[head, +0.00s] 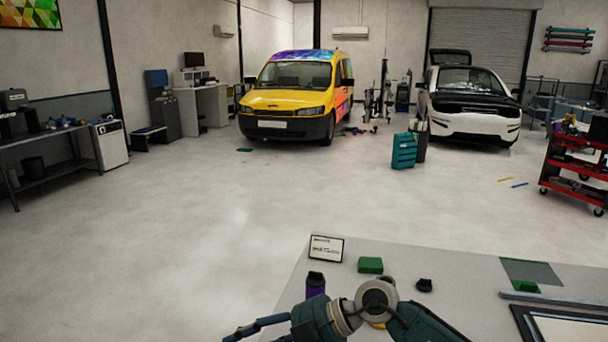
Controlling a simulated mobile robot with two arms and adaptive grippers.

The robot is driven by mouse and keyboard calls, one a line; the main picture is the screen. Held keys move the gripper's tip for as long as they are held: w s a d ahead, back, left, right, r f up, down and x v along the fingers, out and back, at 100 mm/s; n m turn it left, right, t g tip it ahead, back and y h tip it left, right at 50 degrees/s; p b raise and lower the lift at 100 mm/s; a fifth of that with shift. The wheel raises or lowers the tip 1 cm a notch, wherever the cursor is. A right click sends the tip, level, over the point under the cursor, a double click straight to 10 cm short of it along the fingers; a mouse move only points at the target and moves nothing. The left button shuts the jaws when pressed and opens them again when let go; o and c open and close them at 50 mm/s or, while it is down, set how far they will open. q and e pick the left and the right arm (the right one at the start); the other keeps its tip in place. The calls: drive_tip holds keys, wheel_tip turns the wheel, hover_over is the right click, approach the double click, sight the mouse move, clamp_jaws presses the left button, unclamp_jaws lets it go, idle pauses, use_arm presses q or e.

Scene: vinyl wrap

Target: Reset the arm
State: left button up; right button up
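One of my arms shows at the bottom centre of the head view, over the near edge of the grey table (288,300). It comes in from the lower right, so I take it as my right arm. Its gripper (246,331) points left past the table's left edge and is cut off by the picture's bottom edge. Its dark finger links show only in part, so I cannot tell whether it is open or shut. I see nothing held in it. My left gripper is not in view.
On the table are a framed card (326,248), a green block (370,265), a purple bottle (315,286), a small black item (424,285) and a dark-framed panel (570,328). A red cart (575,170) stands right. Floor left of the table is clear.

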drive_tip(key=a+r+m+t+y, duration=0.1)
drive_tip(key=a+r+t+y, duration=0.3)
drive_tip(key=r+y, duration=0.55)
drive_tip(key=w+d+r+m+t+h, duration=0.3)
drive_tip(key=d+m+t+h, duration=0.2)
drive_tip(key=d+m+t, duration=0.2)
drive_tip(key=w+d+r+m+t+h, duration=0.3)
drive_tip(key=w+d+m+t+h, duration=0.1)
drive_tip(key=d+m+t, duration=0.3)
drive_tip(key=s+d+f+m+g+h, duration=0.35)
drive_tip(key=d+f+m+h, duration=0.35)
drive_tip(key=d+f+h, duration=0.85)
drive_tip(key=s+d+f+n+g+y, duration=0.25)
drive_tip(key=s+f+g, duration=0.35)
drive_tip(key=s+f, duration=0.6)
drive_tip(key=s+d+f+n+g+y, duration=0.1)
drive_tip(key=s+d+f+g, duration=0.4)
drive_tip(key=s, duration=1.1)
wheel_tip(320, 180, down, 30)
drive_tip(key=s+a+g+b, duration=0.1)
drive_tip(key=a+b, duration=0.1)
drive_tip(key=s+d+f+g, duration=0.1)
drive_tip(key=s+d+f, duration=0.1)
drive_tip(key=s+f, duration=1.5)
drive_tip(key=shift+s+d+f+b, duration=0.35)
drive_tip(key=shift+s+d+f, duration=0.05)
drive_tip(key=shift+f, duration=0.3)
